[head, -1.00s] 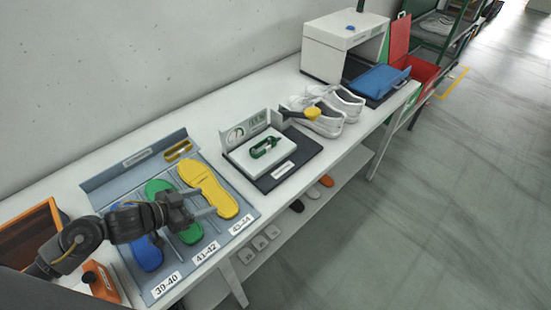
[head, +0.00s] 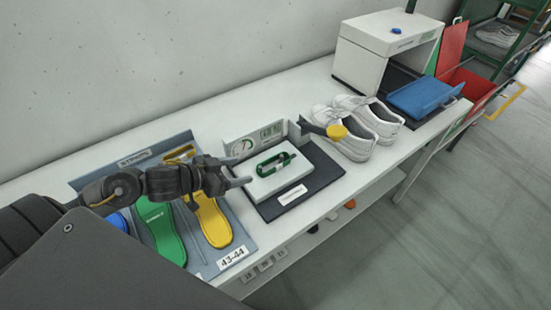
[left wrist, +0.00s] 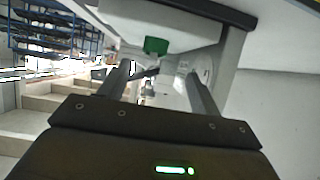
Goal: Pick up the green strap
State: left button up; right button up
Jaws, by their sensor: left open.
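The green strap (head: 277,163) is a looped band on a white block (head: 262,184) on a dark base, near the middle of the bench in the head view. My left gripper (head: 246,172) is open and empty, just left of the white block and apart from the strap. In the left wrist view, a green piece (left wrist: 156,46) that looks like the strap shows beyond and between the two open fingers (left wrist: 160,75). My right gripper is not in view.
Left of the block lies a tray with a blue, a green (head: 160,228) and a yellow insole (head: 210,218).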

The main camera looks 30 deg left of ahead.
aim_at(269, 164)
pick_arm(q)
jog(key=shift+a, duration=0.1)
jog(key=shift+w, duration=0.15)
jog(key=x, duration=0.5)
jog(key=shift+d+r+p, duration=0.1)
jog(key=shift+d+p, duration=0.2)
jog(key=shift+d, duration=0.2)
jog(key=shift+w, duration=0.2)
jog(key=shift+s, duration=0.1)
jog(key=shift+d, duration=0.1)
jog(key=x, duration=0.1)
jog(key=p+x, duration=0.1)
jog(key=x, duration=0.3)
jog(key=shift+d+r, duration=0.25)
jog(key=shift+r, duration=0.1)
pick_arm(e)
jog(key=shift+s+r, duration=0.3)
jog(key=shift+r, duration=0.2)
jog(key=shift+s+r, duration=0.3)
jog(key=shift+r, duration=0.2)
pick_arm(q)
jog(key=shift+c, duration=0.3)
